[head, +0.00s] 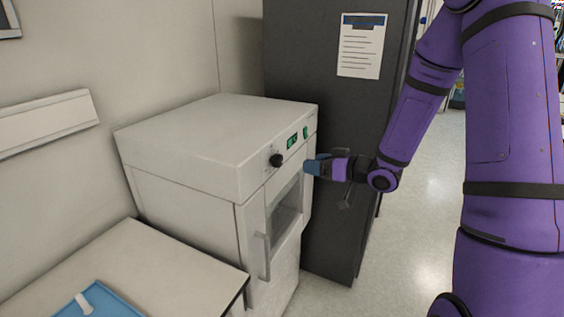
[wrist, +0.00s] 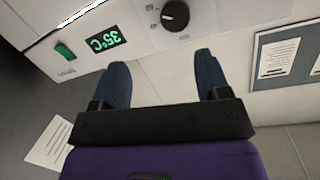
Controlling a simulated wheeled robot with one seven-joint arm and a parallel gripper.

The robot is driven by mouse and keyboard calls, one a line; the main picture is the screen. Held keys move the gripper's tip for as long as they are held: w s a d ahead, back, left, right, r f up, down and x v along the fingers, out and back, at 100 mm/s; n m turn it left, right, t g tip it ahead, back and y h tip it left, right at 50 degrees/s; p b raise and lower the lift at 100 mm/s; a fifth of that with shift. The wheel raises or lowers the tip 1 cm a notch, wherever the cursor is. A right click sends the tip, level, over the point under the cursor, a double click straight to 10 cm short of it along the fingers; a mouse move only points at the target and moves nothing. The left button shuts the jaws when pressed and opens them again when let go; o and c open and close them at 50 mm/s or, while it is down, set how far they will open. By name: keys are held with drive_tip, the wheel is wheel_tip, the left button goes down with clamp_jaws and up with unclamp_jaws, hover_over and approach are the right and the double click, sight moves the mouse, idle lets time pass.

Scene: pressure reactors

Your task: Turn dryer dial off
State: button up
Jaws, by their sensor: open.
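The dryer (head: 190,140) is a white box-shaped cabinet in the head view. Its black round dial (head: 276,160) sits on the front panel, left of a green display. In the wrist view the dial (wrist: 175,15) is at the top, with a pale pointer mark, and the green display (wrist: 95,50) reads 35°C upside down. My gripper (head: 312,167) is in front of the panel, to the right of the dial and apart from it. In the wrist view my gripper (wrist: 162,72) has its two blue fingers spread with nothing between them; the dial lies beyond the fingertips.
A green switch (wrist: 65,51) is on the panel beside the display. The dryer door has a window and a vertical handle (head: 262,256) below the panel. A dark cabinet (head: 320,110) stands behind the dryer. A table (head: 165,262) with a blue item is at front left.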

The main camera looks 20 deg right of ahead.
sight(281, 161)
drive_tip(key=w+a+y, duration=0.1)
drive_tip(key=w+a, duration=0.1)
drive_tip(key=w+a+f, duration=0.1)
drive_tip(key=w+a, duration=0.1)
drive_tip(key=a, duration=0.1)
drive_tip(key=w+a+y, duration=0.1)
drive_tip(key=w+a, duration=0.1)
drive_tip(key=a, duration=0.1)
drive_tip(key=shift+w+f+y, duration=0.15)
drive_tip(key=shift+w+y, duration=0.1)
drive_tip(key=shift+y, duration=0.05)
idle(0.3)
drive_tip(key=c, duration=0.9)
